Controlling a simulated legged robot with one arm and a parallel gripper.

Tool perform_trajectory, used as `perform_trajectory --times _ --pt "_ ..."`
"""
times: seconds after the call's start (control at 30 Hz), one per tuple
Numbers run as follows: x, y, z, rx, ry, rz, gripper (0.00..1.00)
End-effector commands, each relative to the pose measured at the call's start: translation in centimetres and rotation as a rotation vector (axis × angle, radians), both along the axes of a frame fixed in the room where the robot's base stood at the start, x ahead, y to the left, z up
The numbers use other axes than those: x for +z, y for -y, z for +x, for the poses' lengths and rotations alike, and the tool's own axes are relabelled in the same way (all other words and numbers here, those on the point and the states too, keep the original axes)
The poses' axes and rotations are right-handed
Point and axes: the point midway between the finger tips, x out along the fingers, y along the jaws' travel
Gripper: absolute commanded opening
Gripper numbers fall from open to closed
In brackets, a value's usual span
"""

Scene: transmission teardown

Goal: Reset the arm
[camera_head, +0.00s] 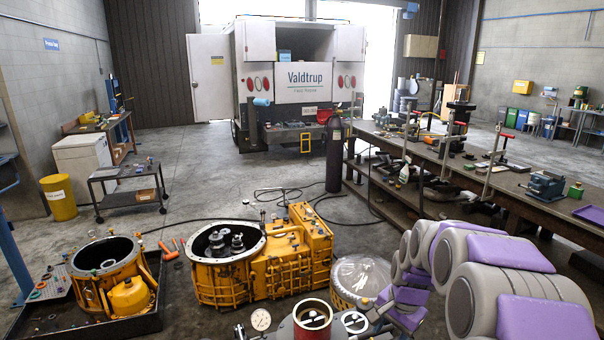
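My arm (480,263), with grey and purple links, fills the lower right of the head view. It arches over and bends down toward the bottom middle. My gripper (378,310) seems to be at its small far end, beside a round part with a clear top (361,274). It is small and partly hidden by my links, so I cannot tell whether its fingers are open or shut. Nothing is clearly seen held in it.
A yellow transmission housing (291,258) stands on the floor at the middle. Another yellow housing (103,262) sits in a black tray (150,322) at lower left. A long workbench (510,190) with tools runs along the right. Open floor lies toward the truck (300,112).

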Motion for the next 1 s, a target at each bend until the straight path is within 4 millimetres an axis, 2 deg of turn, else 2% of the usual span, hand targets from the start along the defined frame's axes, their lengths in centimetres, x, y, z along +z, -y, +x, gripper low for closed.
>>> perform_trajectory --times 0.1,0.3,0.57,0.7,0.8,0.9,1.0 --pt "1.6 -1.9 -4.1 0.120 -0.021 -0.012 0.56" --pt "3.5 -4.2 -11.3 0.314 -0.058 -0.030 0.56" --pt "4.4 -6.1 -21.1 0.555 -0.109 -0.050 0.56" --pt "4.1 -6.5 -26.4 0.675 -0.144 -0.055 0.56" --pt "3.7 -6.7 -29.7 0.749 -0.165 -0.055 0.56" --pt "3.4 -6.7 -32.0 0.804 -0.177 -0.055 0.56" --pt "3.1 -6.7 -33.6 0.839 -0.189 -0.053 0.56"
